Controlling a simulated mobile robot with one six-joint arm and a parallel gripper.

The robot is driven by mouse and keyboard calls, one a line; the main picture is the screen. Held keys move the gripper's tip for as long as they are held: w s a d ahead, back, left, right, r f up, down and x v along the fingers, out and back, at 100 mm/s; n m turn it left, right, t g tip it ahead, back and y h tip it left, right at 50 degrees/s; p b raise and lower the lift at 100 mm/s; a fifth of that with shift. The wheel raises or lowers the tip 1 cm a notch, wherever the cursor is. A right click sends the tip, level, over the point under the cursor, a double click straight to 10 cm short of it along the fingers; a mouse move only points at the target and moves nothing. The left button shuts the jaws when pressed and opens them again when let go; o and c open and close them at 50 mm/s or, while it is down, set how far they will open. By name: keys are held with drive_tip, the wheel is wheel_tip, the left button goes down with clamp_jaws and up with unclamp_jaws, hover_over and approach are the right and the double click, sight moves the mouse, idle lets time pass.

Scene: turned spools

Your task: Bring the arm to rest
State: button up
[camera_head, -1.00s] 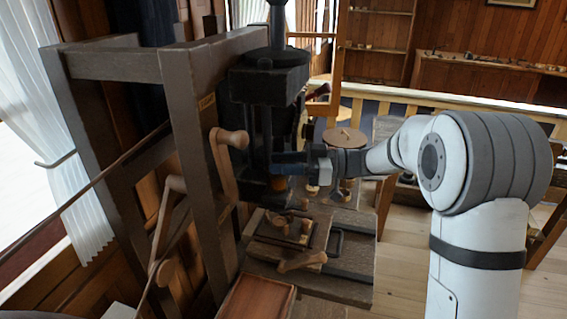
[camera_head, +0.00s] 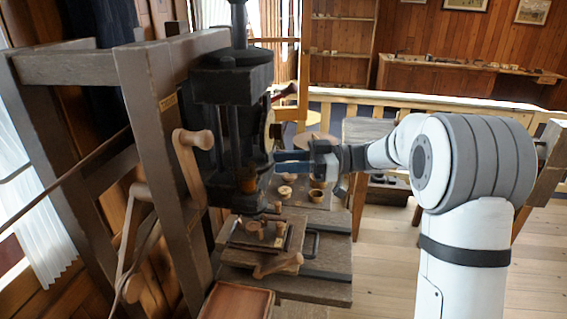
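My white and grey arm comes in from the right, bent at the elbow. My gripper (camera_head: 288,162), with blue fingers, points left beside the dark upright machine (camera_head: 230,85). The fingers look parted with nothing between them. Part of the gripper's far side is hidden.
A wooden machine bed with a handled slide (camera_head: 278,266) lies below my gripper. Small turned pieces (camera_head: 316,196) stand on a surface behind it. A thick brown frame (camera_head: 165,130) with cranks is at left. Open floor (camera_head: 385,260) lies between bed and arm.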

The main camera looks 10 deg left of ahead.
drive_tip(key=w+d+r+m+t+h+b, duration=0.3)
drive_tip(key=w+m+t, duration=0.35)
drive_tip(key=t, duration=0.75)
drive_tip(key=s+d+f+m+t+h, duration=0.15)
drive_tip(key=d+m+t+h, duration=0.25)
drive_tip(key=d+m+h, duration=0.6)
drive_tip(key=s+d+f+m+g+h+b, duration=0.15)
drive_tip(key=s+d+f+g+h, duration=0.25)
drive_tip(key=s+d+f+h, duration=0.45)
drive_tip(key=s+f+m+g+y, duration=0.1)
drive_tip(key=s+f+g+y, duration=0.1)
drive_tip(key=s, duration=0.8)
drive_tip(key=s+f+m+g+y, duration=0.1)
drive_tip(key=s+f+g, duration=0.4)
drive_tip(key=s, duration=0.6)
drive_tip(key=shift+a+f+y+b, duration=0.3)
drive_tip(key=shift+f+y, duration=0.15)
drive_tip(key=shift+f, duration=0.45)
